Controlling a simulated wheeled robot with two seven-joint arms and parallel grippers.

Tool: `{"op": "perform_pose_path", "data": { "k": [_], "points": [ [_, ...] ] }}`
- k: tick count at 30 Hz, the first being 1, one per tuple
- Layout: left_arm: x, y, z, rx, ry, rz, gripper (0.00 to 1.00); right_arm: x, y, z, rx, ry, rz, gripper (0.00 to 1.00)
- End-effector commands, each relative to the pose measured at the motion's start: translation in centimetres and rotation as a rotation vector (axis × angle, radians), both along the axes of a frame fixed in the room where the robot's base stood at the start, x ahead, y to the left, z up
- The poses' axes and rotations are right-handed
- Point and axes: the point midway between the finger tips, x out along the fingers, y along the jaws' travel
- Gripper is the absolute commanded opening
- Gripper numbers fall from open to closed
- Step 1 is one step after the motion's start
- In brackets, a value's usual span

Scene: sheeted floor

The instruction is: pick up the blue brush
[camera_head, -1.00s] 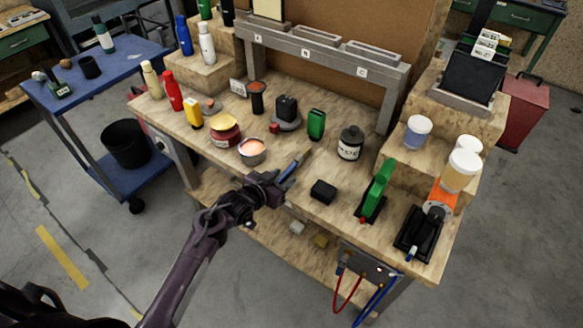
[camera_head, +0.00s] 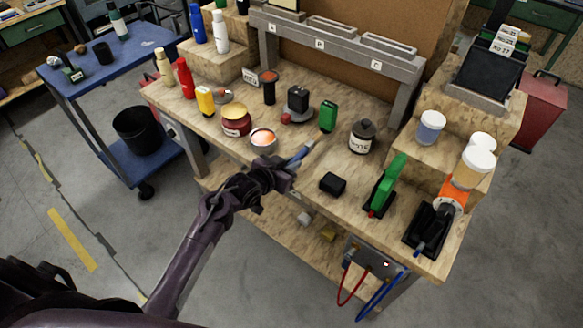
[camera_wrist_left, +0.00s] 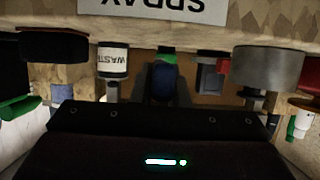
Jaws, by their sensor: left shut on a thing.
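The blue brush (camera_head: 300,155) is at the front middle of the wooden workbench, pointing up and right from my left gripper (camera_head: 286,175). My left gripper is shut on its near end at the bench's front edge. I cannot tell whether the brush still touches the bench top. In the left wrist view a dark blue part of the brush (camera_wrist_left: 162,84) shows between the dark fingers; the rest is hidden. My right gripper is not in view.
A small black box (camera_head: 333,184) lies to the right. Bench space between is bare.

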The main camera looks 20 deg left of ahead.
Motion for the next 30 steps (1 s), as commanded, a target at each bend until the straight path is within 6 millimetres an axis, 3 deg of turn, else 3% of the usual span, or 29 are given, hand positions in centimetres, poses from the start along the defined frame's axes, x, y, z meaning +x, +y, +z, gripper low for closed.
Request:
{"op": "perform_pose_path", "data": {
  "k": [9, 16, 21, 30],
  "points": [
    [0.1, 0.1, 9.4, 0.003, -0.008, 0.000, 0.00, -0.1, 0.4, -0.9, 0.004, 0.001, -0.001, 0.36],
    [0.1, 0.0, 14.9, 0.002, -0.007, -0.001, 0.00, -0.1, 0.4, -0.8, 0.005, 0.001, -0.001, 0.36],
    [0.1, 0.0, 17.0, 0.000, -0.003, 0.000, 0.00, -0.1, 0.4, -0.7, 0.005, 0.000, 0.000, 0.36],
    [0.0, 0.0, 17.6, 0.000, -0.001, 0.000, 0.00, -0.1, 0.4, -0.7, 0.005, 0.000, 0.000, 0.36]
  ]
}}
